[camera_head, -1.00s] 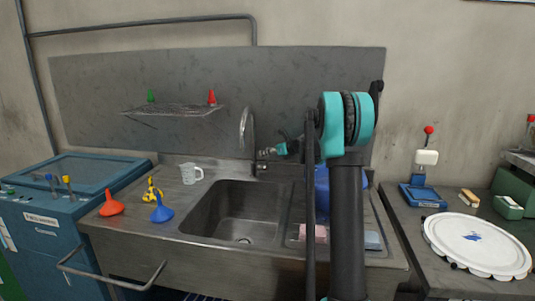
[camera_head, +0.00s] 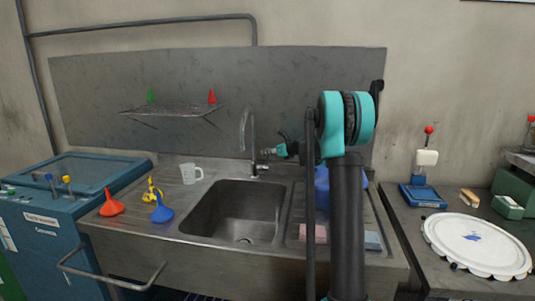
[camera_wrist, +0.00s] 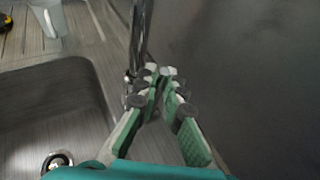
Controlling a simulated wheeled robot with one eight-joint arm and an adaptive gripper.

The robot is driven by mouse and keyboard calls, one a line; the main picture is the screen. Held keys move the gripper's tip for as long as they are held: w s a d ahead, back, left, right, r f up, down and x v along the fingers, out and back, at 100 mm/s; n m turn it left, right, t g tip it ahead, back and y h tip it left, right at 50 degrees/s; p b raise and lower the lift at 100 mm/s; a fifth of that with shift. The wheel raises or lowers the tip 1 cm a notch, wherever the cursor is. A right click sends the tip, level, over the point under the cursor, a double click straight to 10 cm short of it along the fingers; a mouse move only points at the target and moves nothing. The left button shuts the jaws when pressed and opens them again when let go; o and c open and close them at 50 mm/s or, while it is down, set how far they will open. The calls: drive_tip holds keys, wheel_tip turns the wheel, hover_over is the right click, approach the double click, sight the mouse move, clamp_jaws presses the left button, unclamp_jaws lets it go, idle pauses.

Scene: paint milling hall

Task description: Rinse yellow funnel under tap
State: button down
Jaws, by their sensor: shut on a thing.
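The yellow funnel (camera_head: 150,190), with dark marks, stands on the left drainboard, partly behind the blue funnel (camera_head: 162,209). A bit of yellow shows at the upper left edge in the wrist view (camera_wrist: 5,22). The curved metal tap (camera_head: 254,145) rises behind the sink basin (camera_head: 235,212); its column is also in the wrist view (camera_wrist: 141,38). My gripper (camera_head: 267,153) is at the right side of the tap, away from the funnels. In the wrist view its fingertips (camera_wrist: 159,76) are closed together on the tap's lever, which they mostly hide. I see no clear water stream.
A red-orange funnel (camera_head: 111,204) and a clear measuring cup (camera_head: 190,173) stand left of the basin. A wall shelf (camera_head: 175,110) holds small green and red cones. A pink sponge (camera_head: 314,233) and blue container (camera_head: 322,185) are right of the basin, near my arm.

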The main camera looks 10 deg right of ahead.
drive_tip(key=shift+s+a+n+t, duration=0.1)
drive_tip(key=shift+s+n+t, duration=0.2)
drive_tip(key=shift+s+t, duration=0.1)
drive_tip(key=c, duration=1.6)
unclamp_jaws()
drive_tip(key=v, duration=1.2)
